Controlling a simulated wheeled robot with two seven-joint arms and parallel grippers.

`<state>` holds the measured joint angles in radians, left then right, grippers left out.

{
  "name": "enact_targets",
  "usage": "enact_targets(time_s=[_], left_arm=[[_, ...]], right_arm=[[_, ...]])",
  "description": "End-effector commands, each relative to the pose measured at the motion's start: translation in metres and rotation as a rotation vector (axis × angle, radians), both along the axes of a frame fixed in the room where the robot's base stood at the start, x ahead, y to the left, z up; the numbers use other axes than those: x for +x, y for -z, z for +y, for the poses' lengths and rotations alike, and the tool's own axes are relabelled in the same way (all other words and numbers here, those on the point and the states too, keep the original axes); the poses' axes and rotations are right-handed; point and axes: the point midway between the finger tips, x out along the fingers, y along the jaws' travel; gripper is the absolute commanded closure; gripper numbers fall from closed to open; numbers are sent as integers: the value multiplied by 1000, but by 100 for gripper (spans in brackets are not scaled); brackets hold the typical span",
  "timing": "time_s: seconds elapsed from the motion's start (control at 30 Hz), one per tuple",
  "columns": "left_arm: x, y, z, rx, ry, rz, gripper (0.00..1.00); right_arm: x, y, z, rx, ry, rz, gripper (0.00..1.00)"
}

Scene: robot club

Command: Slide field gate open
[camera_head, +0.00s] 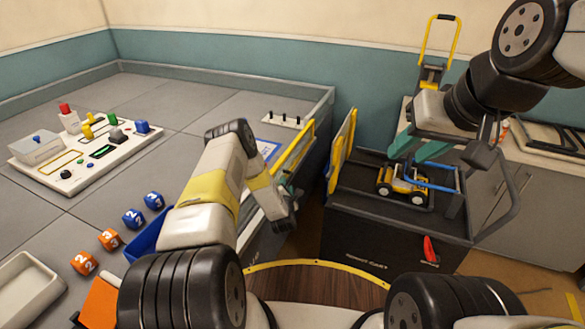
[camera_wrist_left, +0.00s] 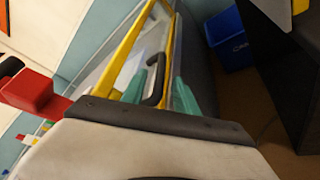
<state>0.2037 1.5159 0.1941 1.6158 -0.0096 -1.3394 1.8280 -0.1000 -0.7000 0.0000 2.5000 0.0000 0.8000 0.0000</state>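The field gate (camera_head: 295,148) is a yellow-framed panel at the right wall of the grey field. In the left wrist view the yellow-framed gate (camera_wrist_left: 122,55) fills the upper middle, with a black bar handle (camera_wrist_left: 155,97) on it. My left gripper (camera_head: 287,182) is beside the gate, partly hidden by its own wrist. In the left wrist view its teal fingers (camera_wrist_left: 160,84) are apart, one on each side of the handle; I cannot tell whether they touch it. My right gripper (camera_head: 420,148) is open above the cart, near a small yellow robot (camera_head: 403,187).
A dark robot cart (camera_head: 350,232) with a raised yellow-edged panel (camera_head: 342,150) stands right of the field, across a narrow gap. A control board (camera_head: 85,152) and numbered cubes (camera_head: 133,218) lie on the field. A blue bin (camera_wrist_left: 228,40) stands on the floor.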

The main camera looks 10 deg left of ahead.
Motion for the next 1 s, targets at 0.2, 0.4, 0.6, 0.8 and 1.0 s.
enact_targets(time_s=[0.2,0.4,0.6,0.8,1.0], left_arm=[[30,7,3,3,1,0,64],[41,9,4,2,1,1,64],[41,10,4,1,2,2,64],[41,10,4,1,2,2,99],[41,10,4,1,2,2,100]], right_arm=[[0,0,0,0,0,0,64],[0,0,0,0,0,0,64],[0,0,0,0,0,0,64],[0,0,0,0,0,0,64],[0,0,0,0,0,0,64]])
